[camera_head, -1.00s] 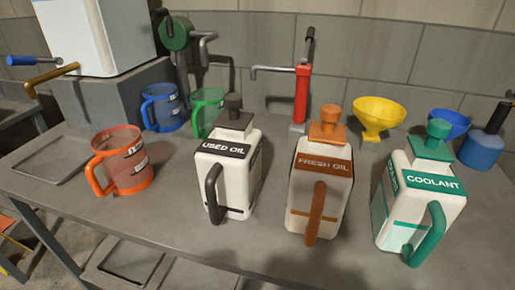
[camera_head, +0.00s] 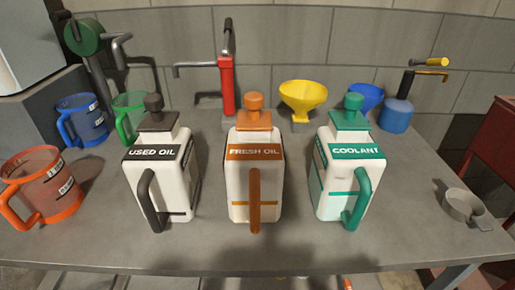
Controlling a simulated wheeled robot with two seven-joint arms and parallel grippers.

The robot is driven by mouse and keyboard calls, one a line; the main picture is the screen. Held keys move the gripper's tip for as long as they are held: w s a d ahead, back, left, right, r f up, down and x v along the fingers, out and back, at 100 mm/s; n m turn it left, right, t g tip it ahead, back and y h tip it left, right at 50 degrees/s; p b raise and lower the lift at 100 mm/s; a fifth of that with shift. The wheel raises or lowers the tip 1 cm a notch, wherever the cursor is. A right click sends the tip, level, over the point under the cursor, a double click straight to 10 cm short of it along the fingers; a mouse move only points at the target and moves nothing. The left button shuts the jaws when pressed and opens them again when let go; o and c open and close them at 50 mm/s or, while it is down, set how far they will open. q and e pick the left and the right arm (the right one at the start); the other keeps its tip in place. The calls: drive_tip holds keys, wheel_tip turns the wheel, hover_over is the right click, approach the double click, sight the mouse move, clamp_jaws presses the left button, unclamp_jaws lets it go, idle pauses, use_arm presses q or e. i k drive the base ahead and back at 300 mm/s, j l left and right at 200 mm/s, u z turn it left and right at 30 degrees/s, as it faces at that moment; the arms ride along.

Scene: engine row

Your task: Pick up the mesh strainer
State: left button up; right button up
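A small grey round cup-like thing with a short tab (camera_head: 464,207) sits at the right end of the grey table. It looks like the mesh strainer, but its mesh is too small to make out. Nothing touches it. Neither of my grippers is in the head view.
Three white jugs stand in a row on the table (camera_head: 290,253): used oil (camera_head: 163,170), fresh oil (camera_head: 240,180) and coolant (camera_head: 330,190). An orange measuring jug (camera_head: 45,185) is at left. Yellow (camera_head: 303,98) and blue funnels stand behind. The tabletop around the grey cup is clear.

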sight(462, 205)
drive_tip(key=z, duration=1.55)
